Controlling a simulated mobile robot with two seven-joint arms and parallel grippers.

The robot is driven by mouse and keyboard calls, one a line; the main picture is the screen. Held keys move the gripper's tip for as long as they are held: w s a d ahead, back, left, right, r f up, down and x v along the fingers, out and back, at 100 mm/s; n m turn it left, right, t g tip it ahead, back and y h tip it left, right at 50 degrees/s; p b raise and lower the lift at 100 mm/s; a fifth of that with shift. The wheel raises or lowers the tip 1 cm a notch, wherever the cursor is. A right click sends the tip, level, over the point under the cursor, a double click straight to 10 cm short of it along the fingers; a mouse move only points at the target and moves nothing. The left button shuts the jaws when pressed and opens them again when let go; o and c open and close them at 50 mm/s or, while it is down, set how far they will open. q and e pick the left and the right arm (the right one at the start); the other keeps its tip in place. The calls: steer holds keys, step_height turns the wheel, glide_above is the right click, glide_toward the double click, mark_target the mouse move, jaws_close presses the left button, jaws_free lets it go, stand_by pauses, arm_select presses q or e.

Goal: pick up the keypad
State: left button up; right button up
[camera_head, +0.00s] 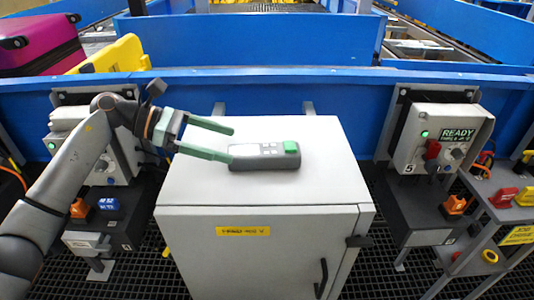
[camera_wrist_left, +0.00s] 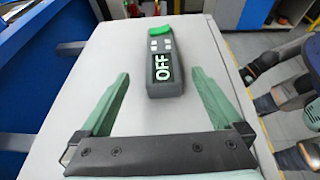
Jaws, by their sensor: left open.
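The keypad (camera_head: 265,156) is a dark grey handheld unit with a green end and light buttons. It lies flat on top of a light grey cabinet (camera_head: 318,183). My right gripper is not in view.
A blue conveyor wall (camera_head: 300,90) runs behind the cabinet. Control boxes stand at both sides, the right one (camera_head: 408,150) marked READY. A pink suitcase (camera_head: 40,42) lies at the upper left. The cabinet top around the keypad is clear.

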mark_target(254, 150)
arm_select(q)
steer(key=x, duration=0.3)
steer(key=shift+d, duration=0.3)
steer(key=x, duration=0.2)
steer(key=p+x, duration=0.1)
steer(key=x, duration=0.2)
steer(key=shift+s+r, duration=0.2)
steer(key=shift+r, duration=0.05)
steer(key=shift+d+f, duration=0.2)
steer(key=shift+d, duration=0.1)
steer(key=shift+c, duration=0.2)
steer(key=shift+r, duration=0.1)
jaws_close()
